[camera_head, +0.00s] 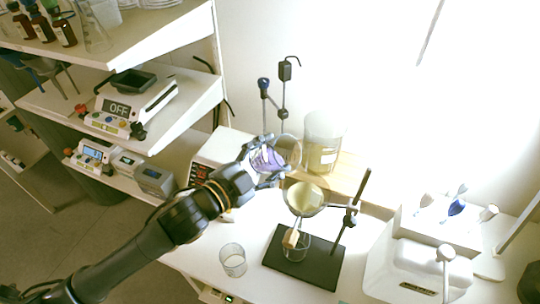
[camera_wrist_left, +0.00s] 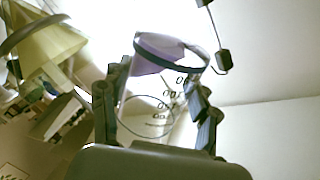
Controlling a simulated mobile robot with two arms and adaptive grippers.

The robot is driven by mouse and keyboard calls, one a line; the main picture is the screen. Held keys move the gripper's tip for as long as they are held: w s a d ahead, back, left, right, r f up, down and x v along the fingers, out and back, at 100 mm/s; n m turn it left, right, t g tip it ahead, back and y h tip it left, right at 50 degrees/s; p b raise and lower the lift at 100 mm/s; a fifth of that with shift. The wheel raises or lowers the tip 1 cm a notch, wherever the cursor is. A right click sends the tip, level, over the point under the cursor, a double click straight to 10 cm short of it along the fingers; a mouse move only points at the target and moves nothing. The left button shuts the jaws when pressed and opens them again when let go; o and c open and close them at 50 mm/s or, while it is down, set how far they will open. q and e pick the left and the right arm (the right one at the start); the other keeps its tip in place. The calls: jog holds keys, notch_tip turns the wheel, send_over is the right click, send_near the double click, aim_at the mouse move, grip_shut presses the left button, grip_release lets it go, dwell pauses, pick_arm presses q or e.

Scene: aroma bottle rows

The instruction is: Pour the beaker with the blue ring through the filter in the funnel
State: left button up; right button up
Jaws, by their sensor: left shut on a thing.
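My left gripper (camera_head: 268,164) is shut on a clear beaker (camera_head: 289,152) holding purple liquid. In the left wrist view the beaker (camera_wrist_left: 150,105) sits between the fingers (camera_wrist_left: 158,115), with a dark blue ring around its mouth and the liquid near that end. The beaker is tilted, its mouth toward the right in the head view. It is above and slightly left of the funnel (camera_head: 304,199), which has a pale yellowish filter inside. I see no stream between them. The funnel is on a stand (camera_head: 283,268) over a glass vessel (camera_head: 296,248). My right gripper is not in view.
An empty-looking glass beaker (camera_head: 232,260) stands left of the stand base. A large jar of yellowish liquid (camera_head: 322,145) is behind the funnel. A white device (camera_head: 415,268) is on the right. Shelves with instruments (camera_head: 125,105) line the left.

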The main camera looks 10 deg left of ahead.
pick_arm(q)
jog(key=shift+f+m+b, duration=0.25)
jog(key=shift+m+b, duration=0.25)
jog(key=shift+m, duration=0.3)
jog(key=shift+r+m+y+p, duration=0.35)
jog(key=shift+r+m, duration=0.25)
jog(key=shift+m, duration=0.2)
jog(key=shift+d+f+m+p, duration=0.1)
jog(key=shift+f+m+p, duration=0.25)
jog(key=shift+m, duration=0.35)
jog(key=shift+s+d+r+m+y+p, duration=0.15)
jog(key=shift+d+r+m+y+p, duration=0.15)
jog(key=shift+p, duration=0.15)
jog(key=shift+s+d+r+m+t+p, duration=0.1)
jog(key=shift+s+d+m+t+p, duration=0.25)
jog(key=shift+p, duration=0.35)
dwell(0.6)
jog(key=shift+d+r+m+y+p, duration=0.25)
jog(key=shift+r+m+p, duration=0.15)
jog(key=shift+m+p, duration=0.55)
dwell(3.0)
